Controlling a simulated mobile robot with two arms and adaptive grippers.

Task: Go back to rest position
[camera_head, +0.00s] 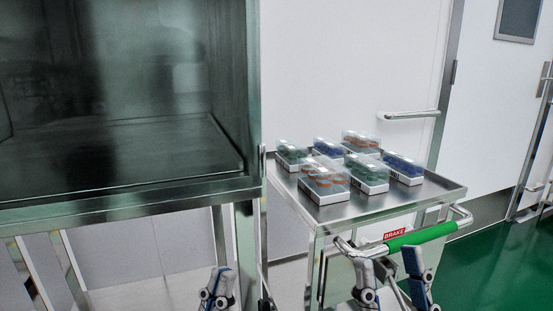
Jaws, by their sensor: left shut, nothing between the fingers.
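My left gripper (220,272) is low in the picture, left of the cart. Its blue-padded fingers are together with nothing between them. My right gripper (386,256) is at the bottom, in front of the cart's handle. Its two fingers are spread apart, and I see nothing held between them. Its fingertips overlap the handle area in the picture; whether they touch it I cannot tell. The lower parts of both grippers are cut off by the bottom edge.
A metal cart (345,210) carries several clear-lidded boxes with green, blue and orange contents. White doors stand behind; green floor (490,265) is open at right.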

